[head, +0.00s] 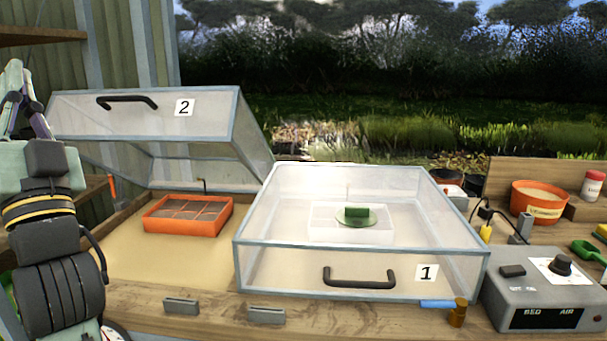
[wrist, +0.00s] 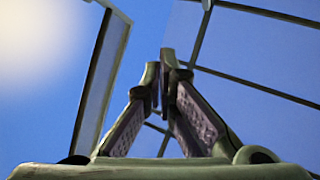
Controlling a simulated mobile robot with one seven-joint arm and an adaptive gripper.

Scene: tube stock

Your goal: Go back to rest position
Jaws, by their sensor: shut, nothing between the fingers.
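My gripper (wrist: 160,85) shows in the wrist view with its fingertips together and nothing between them. It points up toward blue sky and dark roof or frame bars.
Lid 2 (head: 150,125) is propped open above an orange divided tray (head: 188,228) on sand. Lid 1 (head: 300,260) is down over a white block with a green piece on a disc. A grey control box (head: 545,300) and orange pot (head: 538,203) stand right.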

